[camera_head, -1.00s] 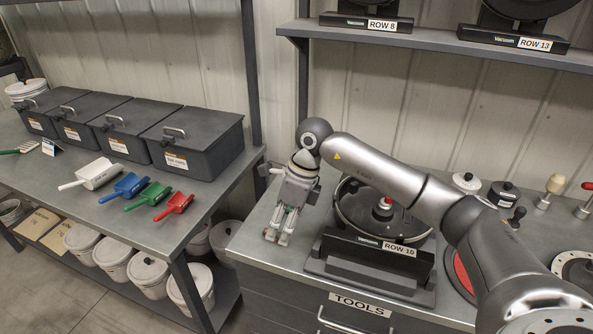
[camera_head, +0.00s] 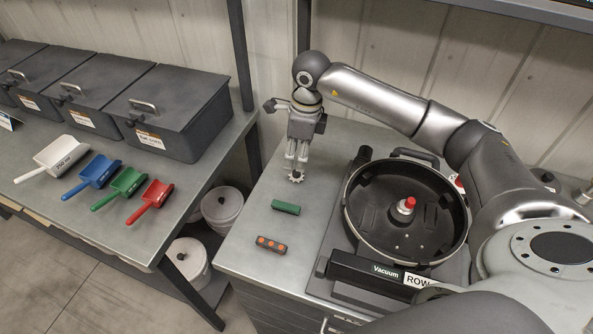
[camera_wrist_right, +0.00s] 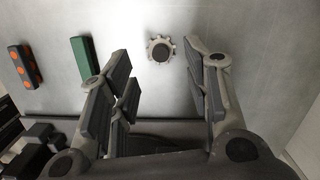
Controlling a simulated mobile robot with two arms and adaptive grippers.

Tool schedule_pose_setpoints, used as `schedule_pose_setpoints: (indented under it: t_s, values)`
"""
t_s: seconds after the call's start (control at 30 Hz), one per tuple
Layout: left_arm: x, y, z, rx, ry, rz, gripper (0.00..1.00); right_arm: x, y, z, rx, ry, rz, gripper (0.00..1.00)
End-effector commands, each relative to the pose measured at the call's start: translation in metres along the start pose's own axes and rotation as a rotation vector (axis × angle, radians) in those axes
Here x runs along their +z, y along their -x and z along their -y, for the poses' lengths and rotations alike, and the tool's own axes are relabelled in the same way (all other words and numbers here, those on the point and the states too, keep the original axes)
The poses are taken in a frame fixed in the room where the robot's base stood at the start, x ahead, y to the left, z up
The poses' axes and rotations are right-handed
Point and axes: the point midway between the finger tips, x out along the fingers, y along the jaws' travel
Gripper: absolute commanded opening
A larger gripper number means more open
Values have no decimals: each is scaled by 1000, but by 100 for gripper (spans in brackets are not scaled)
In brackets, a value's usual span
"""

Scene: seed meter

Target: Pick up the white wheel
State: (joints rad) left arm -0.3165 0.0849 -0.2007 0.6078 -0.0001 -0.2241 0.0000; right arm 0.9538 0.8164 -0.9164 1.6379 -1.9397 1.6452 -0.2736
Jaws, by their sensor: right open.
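The white wheel (camera_head: 296,177) is a small toothed disc with a dark centre, lying on the grey workbench. It also shows in the right wrist view (camera_wrist_right: 161,50), lying flat beyond the fingertips and between their lines, nearer the right finger. My right gripper (camera_head: 297,160) points down just above the wheel. In the right wrist view its fingers (camera_wrist_right: 163,75) are spread wide with nothing between them. The gap between fingertips and wheel is hard to judge. My left gripper is not in view.
A green block (camera_head: 286,207) and a dark bar with orange dots (camera_head: 271,244) lie in front of the wheel. The round black vacuum meter (camera_head: 353,225) stands to the right. Scoops (camera_head: 128,184) and lidded bins (camera_head: 180,110) are on the left bench, across a gap.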

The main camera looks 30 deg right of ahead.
Motion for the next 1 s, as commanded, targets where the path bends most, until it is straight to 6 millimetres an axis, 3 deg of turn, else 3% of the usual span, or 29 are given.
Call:
schedule_pose_setpoints:
  t_s: [0.17,0.4,0.77,1.0]
  values:
    - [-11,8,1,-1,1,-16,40,-2,-11,-2,3,0,-2,45]
    - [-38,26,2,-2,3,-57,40,-7,-45,-4,4,0,-1,45]
    - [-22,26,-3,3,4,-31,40,-7,-58,-3,-1,1,2,45]
    - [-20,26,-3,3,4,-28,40,-7,-57,-3,-1,1,1,14]
